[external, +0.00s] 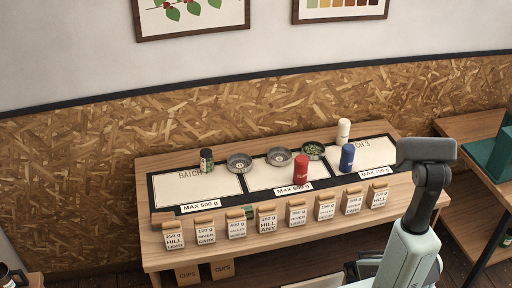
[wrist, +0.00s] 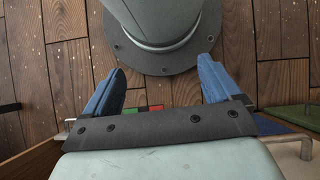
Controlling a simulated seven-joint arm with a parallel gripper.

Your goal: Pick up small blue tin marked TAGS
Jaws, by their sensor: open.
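A small blue tin (external: 347,157) stands upright on the right panel of the mat on the wooden bench. I cannot read any marking on it. My gripper (wrist: 163,68) shows in the wrist view with its two blue fingers spread wide and nothing between them. The blue tin is not seen in the wrist view. In the external view my arm rises at the right of the bench, and the fingers cannot be made out there.
A red tin (external: 301,170), a white tin (external: 343,131), a dark jar (external: 206,161) and several metal bowls (external: 239,163) share the mat (external: 215,187). Several labelled bags (external: 237,224) line the bench's front edge. A second wooden table (external: 470,128) stands right.

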